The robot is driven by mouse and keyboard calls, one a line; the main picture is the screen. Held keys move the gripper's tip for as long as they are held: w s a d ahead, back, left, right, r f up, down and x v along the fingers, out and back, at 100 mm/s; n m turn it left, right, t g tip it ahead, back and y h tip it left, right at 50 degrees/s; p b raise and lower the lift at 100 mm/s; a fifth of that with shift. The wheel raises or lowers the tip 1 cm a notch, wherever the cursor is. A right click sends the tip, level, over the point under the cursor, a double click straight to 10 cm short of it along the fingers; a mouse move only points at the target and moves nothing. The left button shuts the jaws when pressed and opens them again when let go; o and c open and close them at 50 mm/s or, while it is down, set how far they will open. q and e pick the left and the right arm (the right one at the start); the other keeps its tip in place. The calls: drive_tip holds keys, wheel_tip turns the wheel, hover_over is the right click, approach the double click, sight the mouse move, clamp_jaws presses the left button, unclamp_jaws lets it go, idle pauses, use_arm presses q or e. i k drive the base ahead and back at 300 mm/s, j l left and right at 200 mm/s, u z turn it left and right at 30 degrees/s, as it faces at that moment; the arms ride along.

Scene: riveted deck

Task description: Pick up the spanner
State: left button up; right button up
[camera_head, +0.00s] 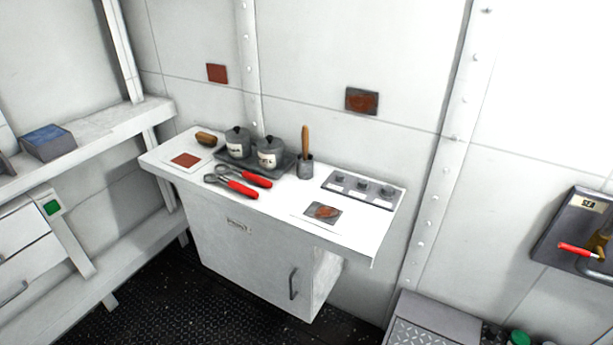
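Two metal tools with red handles lie side by side on the white counter top (283,200), heads to the left and handles to the right. The front tool (238,187) has a dark ring-like head. The rear tool (255,179) lies just behind it, close to the tray. Either could be the spanner; they are too small to tell apart. Neither of my grippers is in view.
A dark tray (283,164) with two lidded pots stands behind the tools. A brown-handled brush (305,148) stands in a small cup to the right. A knob panel (362,190) sits further right. A shelf (100,133) runs along the left; dark floor lies in front.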

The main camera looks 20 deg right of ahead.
sight(252, 193)
drive_tip(key=i+j+z, duration=0.2)
drive_tip(key=i+j, duration=0.45)
drive_tip(key=i+j+z, duration=0.15)
drive_tip(key=i+j, duration=0.5)
drive_tip(key=j, duration=0.15)
